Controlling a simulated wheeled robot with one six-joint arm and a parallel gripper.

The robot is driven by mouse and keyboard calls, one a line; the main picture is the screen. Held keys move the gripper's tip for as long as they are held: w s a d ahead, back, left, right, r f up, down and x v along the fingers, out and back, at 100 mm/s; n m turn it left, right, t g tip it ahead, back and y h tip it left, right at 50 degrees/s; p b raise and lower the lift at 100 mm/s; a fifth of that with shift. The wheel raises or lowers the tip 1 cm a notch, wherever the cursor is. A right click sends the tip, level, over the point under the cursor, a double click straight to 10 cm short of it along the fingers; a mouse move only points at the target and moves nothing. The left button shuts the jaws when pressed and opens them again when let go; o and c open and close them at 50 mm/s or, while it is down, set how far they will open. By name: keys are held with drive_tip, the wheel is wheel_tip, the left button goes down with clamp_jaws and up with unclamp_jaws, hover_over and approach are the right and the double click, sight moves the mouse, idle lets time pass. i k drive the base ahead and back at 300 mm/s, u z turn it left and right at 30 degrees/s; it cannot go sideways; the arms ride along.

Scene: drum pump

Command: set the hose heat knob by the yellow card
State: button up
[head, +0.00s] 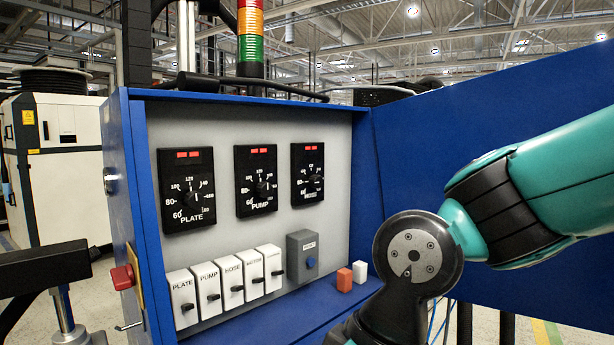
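Three black dials with round knobs sit on the grey panel in the head view. The left dial (187,190) reads PLATE and the middle dial (256,181) reads PUMP. No yellow card with readable writing shows; a yellow plate (135,272) is behind the red button on the cabinet's left side. My arm is at the right, and my gripper is out of view.
White switches, including PLATE (182,298), PUMP (208,290) and HOSE (232,282), line the lower panel beside a grey button box (302,256). Orange (344,280) and white (360,271) blocks are on the ledge. The blue door (480,120) stands open at right.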

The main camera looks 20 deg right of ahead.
sight(316, 182)
drive_tip(key=z, duration=1.65)
drive_tip(key=k, duration=0.8)
drive_tip(key=u, duration=1.05)
drive_tip(key=i, duration=0.5)
